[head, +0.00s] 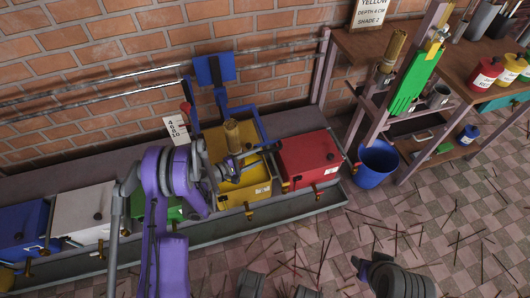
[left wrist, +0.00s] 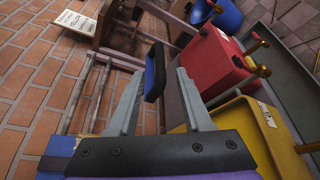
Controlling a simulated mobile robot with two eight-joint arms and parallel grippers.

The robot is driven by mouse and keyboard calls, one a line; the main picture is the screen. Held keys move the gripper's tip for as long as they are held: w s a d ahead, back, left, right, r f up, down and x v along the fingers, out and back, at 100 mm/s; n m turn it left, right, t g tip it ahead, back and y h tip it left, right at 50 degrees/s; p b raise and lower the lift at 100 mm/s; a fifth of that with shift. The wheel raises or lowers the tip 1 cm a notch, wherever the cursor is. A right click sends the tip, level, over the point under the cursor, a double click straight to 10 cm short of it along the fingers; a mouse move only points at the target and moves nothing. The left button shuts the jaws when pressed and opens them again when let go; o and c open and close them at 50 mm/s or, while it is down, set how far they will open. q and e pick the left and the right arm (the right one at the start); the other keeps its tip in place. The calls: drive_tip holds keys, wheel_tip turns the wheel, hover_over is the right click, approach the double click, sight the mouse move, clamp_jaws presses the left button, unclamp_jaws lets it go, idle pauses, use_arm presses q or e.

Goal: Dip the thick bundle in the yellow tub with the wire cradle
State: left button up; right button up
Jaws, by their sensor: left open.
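The yellow tub (head: 225,186) stands in the row, with a tan thick bundle (head: 232,136) upright at its opening. I cannot tell how deep the bundle sits. A blue frame with a flat blue plate (head: 214,69) rises behind the tub; the wire cradle itself is not clear. My left gripper (head: 252,163) is low over the tub, close to the bundle. In the left wrist view its fingers (left wrist: 155,98) are apart, with a blue-and-black bar (left wrist: 154,72) showing between and beyond them. The yellow tub (left wrist: 243,131) is at right there. My right gripper is not clearly shown.
The red tub (head: 309,160) stands right of the yellow one, with green, white and blue tubs to the left. A blue bucket (head: 374,166) stands on the floor beside a shelf rack. Another bundle (head: 393,47) stands on the rack. Loose sticks litter the floor.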

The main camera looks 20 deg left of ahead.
use_arm(q)
drive_tip(key=shift+v, duration=1.65)
drive_tip(key=s+d+r+m+g+y, duration=0.4)
drive_tip(key=s+d+r+m+g, duration=0.2)
drive_tip(key=s+d+r+m, duration=0.5)
drive_tip(key=s+a+r+m+g+y, duration=0.1)
drive_tip(key=s+a+r+m+y, duration=0.2)
drive_tip(key=s, duration=0.6)
drive_tip(key=s+a+r+m+g+y, duration=0.1)
drive_tip(key=s+a+r+m+y, duration=0.15)
drive_tip(key=s, duration=0.65)
wheel_tip(320, 180, up, 18)
drive_tip(key=w+t+p, duration=0.1)
drive_tip(key=w+p, duration=0.1)
drive_tip(key=p, duration=1.4)
use_arm(e)
wheel_tip(320, 180, up, 18)
drive_tip(key=w, duration=0.2)
drive_tip(key=shift+t, duration=0.4)
